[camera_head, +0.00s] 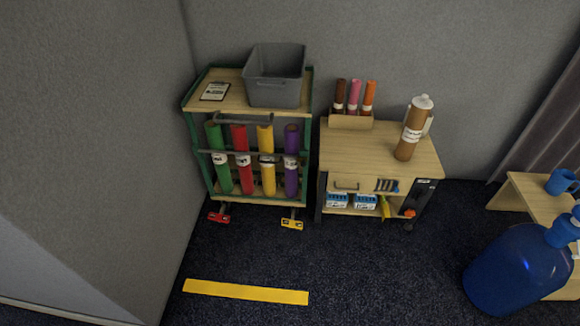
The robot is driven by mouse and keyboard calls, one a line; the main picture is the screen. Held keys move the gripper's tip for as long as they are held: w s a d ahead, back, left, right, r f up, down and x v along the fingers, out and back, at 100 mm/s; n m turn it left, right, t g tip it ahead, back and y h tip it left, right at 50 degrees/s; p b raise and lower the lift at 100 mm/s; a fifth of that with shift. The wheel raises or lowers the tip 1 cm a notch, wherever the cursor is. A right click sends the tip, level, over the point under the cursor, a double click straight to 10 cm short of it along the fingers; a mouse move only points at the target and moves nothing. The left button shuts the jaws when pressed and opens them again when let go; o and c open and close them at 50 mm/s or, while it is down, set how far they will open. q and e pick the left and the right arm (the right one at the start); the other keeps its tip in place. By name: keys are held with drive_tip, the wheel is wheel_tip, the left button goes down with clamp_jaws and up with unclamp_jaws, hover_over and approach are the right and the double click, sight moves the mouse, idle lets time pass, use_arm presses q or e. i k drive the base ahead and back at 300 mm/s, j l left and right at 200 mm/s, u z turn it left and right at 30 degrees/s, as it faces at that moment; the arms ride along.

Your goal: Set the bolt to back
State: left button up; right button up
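Several rolls that look like cloth bolts are in view, and I cannot tell which is the task's bolt. A green roll (219,158), a red roll (241,160), a yellow roll (266,160) and a purple roll (291,160) stand upright in a green-framed cart (233,84), each with a white band. Smaller brown (339,96), pink (354,97) and orange (368,97) rolls stand in a wooden holder (350,122). Neither of my grippers is in view.
A grey bin (273,92) and a clipboard (215,91) lie on the cart top.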

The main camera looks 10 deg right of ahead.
sight(303, 161)
drive_tip(key=j+z, duration=0.25)
drive_tip(key=j, duration=0.75)
drive_tip(key=j+z, duration=0.25)
drive_tip(key=j, duration=0.75)
drive_tip(key=j+z, duration=0.25)
drive_tip(key=j, duration=0.6)
drive_tip(key=k+j+z, duration=0.1)
drive_tip(key=j+z, duration=0.15)
drive_tip(key=j, duration=0.55)
drive_tip(key=i+l+u, duration=0.25)
drive_tip(key=i+l, duration=0.15)
drive_tip(key=l, duration=0.2)
drive_tip(key=i+l+u, duration=0.15)
drive_tip(key=l, duration=0.15)
drive_tip(key=i+l+u, duration=0.15)
drive_tip(key=l, duration=0.2)
drive_tip(key=i+l+u, duration=0.1)
drive_tip(key=l, duration=0.25)
drive_tip(key=i+l+u, duration=0.15)
drive_tip(key=l, duration=0.2)
drive_tip(key=i+l+u, duration=0.15)
drive_tip(key=i, duration=0.3)
drive_tip(key=l, duration=0.1)
